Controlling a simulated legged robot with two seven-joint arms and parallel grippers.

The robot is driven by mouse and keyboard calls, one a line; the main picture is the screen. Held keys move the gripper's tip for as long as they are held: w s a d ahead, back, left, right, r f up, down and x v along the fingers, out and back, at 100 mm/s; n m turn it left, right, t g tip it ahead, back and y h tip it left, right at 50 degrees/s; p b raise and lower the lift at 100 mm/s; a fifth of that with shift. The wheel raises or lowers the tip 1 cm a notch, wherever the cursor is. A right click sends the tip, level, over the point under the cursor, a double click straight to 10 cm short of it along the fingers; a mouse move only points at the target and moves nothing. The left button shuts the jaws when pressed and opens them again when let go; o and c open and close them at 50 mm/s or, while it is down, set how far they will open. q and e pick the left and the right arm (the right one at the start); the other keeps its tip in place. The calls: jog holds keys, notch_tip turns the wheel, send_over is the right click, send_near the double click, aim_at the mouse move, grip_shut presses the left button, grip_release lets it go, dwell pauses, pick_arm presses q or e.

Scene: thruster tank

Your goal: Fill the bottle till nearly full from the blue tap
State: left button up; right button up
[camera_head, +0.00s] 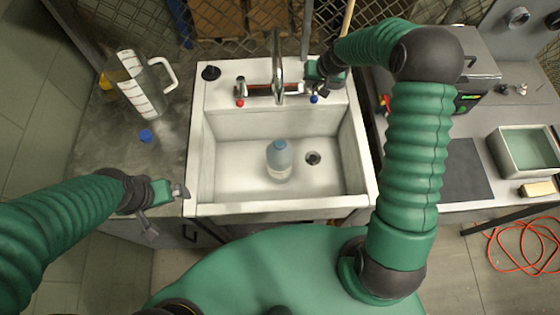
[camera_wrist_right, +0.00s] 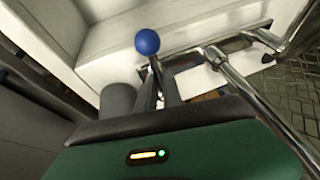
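The bottle (camera_head: 279,160), bluish and see-through, stands upright in the white sink basin under the chrome faucet (camera_head: 279,72); how full it is I cannot tell. The blue tap (camera_head: 314,99) is a small blue ball at the faucet's right end, and it shows large in the right wrist view (camera_wrist_right: 147,42). My right gripper (camera_head: 319,88) is at the blue tap, its fingers close by the ball's stem; whether they touch it or are closed is unclear. The red tap (camera_head: 240,103) is at the left end. My left gripper (camera_head: 180,191) is empty beside the sink's left front edge, its fingertips unclear.
A clear measuring jug (camera_head: 140,86) and a blue cap (camera_head: 145,135) are on the left counter. The drain (camera_head: 312,158) is right of the bottle. A tray (camera_head: 526,150) is on the right bench. The rest of the basin is clear.

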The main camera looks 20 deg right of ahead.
jog(key=o, duration=0.5)
jog(key=shift+a+f, duration=0.15)
jog(key=shift+o, duration=0.2)
jog(key=w+r+p+v, duration=0.1)
jog(key=p+v, duration=0.3)
jog(key=v, duration=1.8)
jog(key=shift+w+r, duration=0.15)
jog(key=shift+w, duration=0.5)
jog(key=shift+a, duration=0.1)
jog(key=s+a+f+n, duration=0.1)
jog(key=s+a+f, duration=0.2)
jog(key=s, duration=0.3)
jog(key=s+a+f+n+g, duration=0.1)
jog(key=s+a+f, duration=0.3)
jog(key=s, duration=0.3)
jog(key=s+a+f+n+g, duration=0.1)
jog(key=s+a+f, duration=0.3)
jog(key=s, duration=0.2)
jog(key=shift+s+f+n+h, duration=0.2)
jog(key=shift+s+n+h, duration=0.1)
jog(key=shift+h, duration=0.1)
